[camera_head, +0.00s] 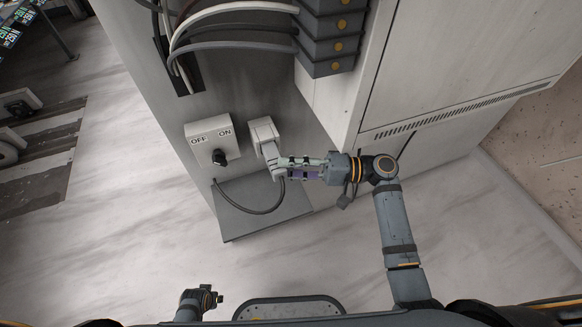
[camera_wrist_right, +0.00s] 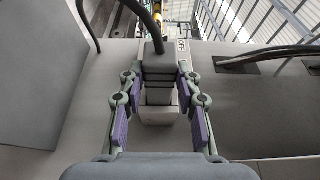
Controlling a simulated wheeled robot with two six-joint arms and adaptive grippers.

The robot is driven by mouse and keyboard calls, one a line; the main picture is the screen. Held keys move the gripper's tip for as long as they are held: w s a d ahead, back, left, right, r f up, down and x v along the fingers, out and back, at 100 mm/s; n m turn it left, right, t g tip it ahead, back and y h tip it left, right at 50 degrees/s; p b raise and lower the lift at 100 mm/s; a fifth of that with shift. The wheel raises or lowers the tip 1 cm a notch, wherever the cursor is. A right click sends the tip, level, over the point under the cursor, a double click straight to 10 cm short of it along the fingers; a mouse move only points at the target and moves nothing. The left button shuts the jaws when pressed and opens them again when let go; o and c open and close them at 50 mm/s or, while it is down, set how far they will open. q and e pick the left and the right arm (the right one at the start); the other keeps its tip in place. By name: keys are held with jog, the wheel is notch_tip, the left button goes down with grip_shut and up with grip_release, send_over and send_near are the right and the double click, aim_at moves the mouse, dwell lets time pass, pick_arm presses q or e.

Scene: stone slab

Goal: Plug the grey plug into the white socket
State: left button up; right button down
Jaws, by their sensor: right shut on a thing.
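The white socket (camera_head: 262,131) sticks out from the grey cabinet wall, right of the ON/OFF switch box. My right gripper (camera_head: 281,167) reaches in from the right and is shut on the grey plug (camera_head: 270,152). The plug is against the front of the socket; I cannot tell how deep it sits. In the right wrist view the plug (camera_wrist_right: 158,72) lies between the two fingers, in line with the socket (camera_wrist_right: 158,114) behind it. A dark cable runs from the plug. My left gripper (camera_head: 208,298) is at the bottom edge, away from the socket, its jaws unclear.
The switch box (camera_head: 208,140) with a black knob stands left of the socket. A grey ledge (camera_head: 240,222) lies below, with the looping cable above it. Thick cables (camera_head: 235,45) and dark stacked modules (camera_head: 328,45) are above. A white cabinet (camera_head: 440,75) borders the right.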

jog(key=shift+w+a, duration=0.25)
jog(key=shift+w, duration=0.55)
dwell(1.0)
jog(key=shift+w+a+b, duration=0.2)
jog(key=shift+w+b, duration=0.15)
jog(key=shift+w, duration=0.2)
jog(key=shift+w+a+b, duration=0.15)
jog(key=shift+w+b, duration=0.15)
jog(key=shift+w, duration=0.25)
dwell(1.0)
jog(key=c, duration=0.8)
grip_release()
jog(key=shift+c, duration=0.2)
